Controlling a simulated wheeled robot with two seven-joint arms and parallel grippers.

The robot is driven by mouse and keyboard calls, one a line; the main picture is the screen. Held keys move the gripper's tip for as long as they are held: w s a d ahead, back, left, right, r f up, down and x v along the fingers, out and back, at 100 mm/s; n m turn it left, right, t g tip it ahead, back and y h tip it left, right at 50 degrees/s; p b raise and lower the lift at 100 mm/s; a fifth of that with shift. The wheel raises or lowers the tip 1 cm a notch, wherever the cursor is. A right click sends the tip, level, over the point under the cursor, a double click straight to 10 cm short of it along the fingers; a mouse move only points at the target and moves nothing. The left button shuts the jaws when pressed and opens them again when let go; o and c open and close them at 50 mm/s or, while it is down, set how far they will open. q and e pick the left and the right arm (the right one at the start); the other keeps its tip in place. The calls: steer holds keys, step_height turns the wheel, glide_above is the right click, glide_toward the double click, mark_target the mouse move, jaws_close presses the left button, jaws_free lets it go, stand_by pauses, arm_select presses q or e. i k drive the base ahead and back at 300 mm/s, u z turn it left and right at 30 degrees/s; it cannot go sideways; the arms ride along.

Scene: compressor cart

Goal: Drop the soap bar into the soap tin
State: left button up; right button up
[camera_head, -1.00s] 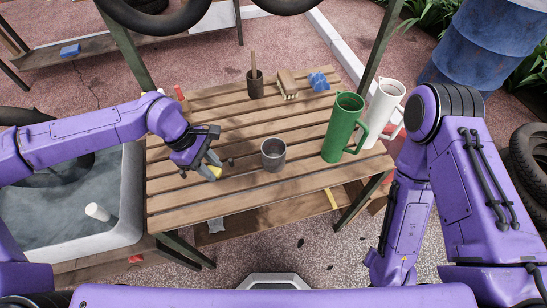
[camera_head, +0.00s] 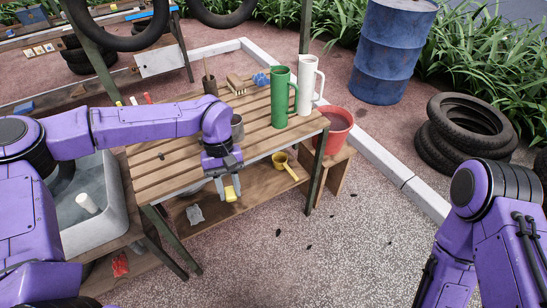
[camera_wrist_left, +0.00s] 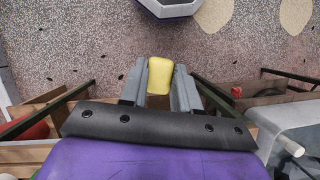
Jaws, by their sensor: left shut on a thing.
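The yellow soap bar (camera_head: 231,190) is held between the fingers of my left gripper (camera_head: 229,188). In the left wrist view the soap bar (camera_wrist_left: 160,76) sits between the two grey fingers, with speckled ground beyond it. My left gripper points down at the front edge of the slatted table. The round grey metal tin (camera_head: 238,127) stands on the table, behind my left wrist in the head view and partly hidden by it. The soap is apart from the tin, on its near side. My right arm shows at the lower right; its gripper is out of view.
On the slatted table (camera_head: 160,180), a green jug (camera_head: 280,98) and a white jug (camera_head: 306,80) stand right of the tin. A brown cup (camera_head: 210,86), a brush (camera_head: 236,84) and a blue item (camera_head: 261,79) are behind. A yellow ladle (camera_head: 284,164) lies on the lower shelf.

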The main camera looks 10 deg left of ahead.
mark_target(234, 134)
steer(key=z, duration=1)
steer(key=i, duration=0.7)
steer(key=u, duration=0.6)
